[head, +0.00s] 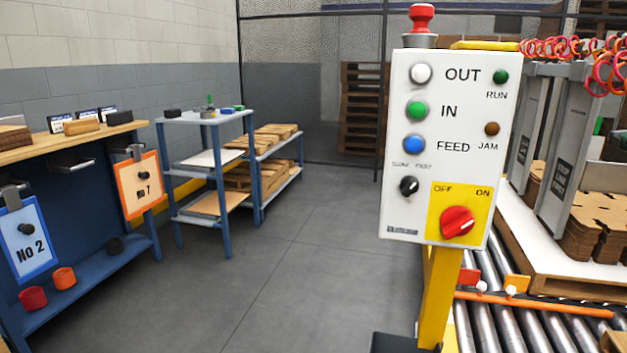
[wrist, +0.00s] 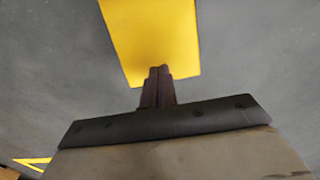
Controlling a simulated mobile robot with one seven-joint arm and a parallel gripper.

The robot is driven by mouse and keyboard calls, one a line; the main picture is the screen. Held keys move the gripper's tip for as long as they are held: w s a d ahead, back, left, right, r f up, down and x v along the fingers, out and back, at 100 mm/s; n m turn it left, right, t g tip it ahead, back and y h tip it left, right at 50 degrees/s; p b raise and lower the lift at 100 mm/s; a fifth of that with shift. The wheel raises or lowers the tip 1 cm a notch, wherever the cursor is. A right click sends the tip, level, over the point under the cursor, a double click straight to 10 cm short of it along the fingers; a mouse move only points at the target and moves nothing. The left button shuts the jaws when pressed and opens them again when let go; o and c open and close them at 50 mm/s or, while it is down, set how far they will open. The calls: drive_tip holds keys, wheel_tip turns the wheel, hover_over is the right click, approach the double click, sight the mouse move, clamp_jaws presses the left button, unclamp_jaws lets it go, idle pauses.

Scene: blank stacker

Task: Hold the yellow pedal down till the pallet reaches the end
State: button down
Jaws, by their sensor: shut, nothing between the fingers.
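In the wrist view a flat yellow plate (wrist: 150,35), which looks like the yellow pedal, lies over grey floor. My gripper (wrist: 159,70) is shut and empty, its fingertips overlapping the plate's near edge. I cannot tell whether they touch it or whether it is pressed down. In the head view neither the pedal nor my gripper can be made out. A wooden pallet (head: 570,287) bearing stacked brown blanks (head: 592,222) stands at the right, by the conveyor rollers (head: 530,332).
A white control panel (head: 445,90) with buttons and a red knob (head: 457,221) stands on a yellow post (head: 439,285). A workbench (head: 90,133) and a blue shelf (head: 205,118) stand at the left. The floor (head: 290,270) between is clear.

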drive_tip(key=shift+f, duration=0.1)
idle(0.6)
drive_tip(key=shift+f+b, duration=1.5)
drive_tip(key=shift+b, duration=0.1)
drive_tip(key=shift+a, duration=0.1)
idle(2.8)
wheel_tip(320, 180, up, 9)
drive_tip(key=p, duration=0.7)
drive_tip(key=shift+r, duration=0.1)
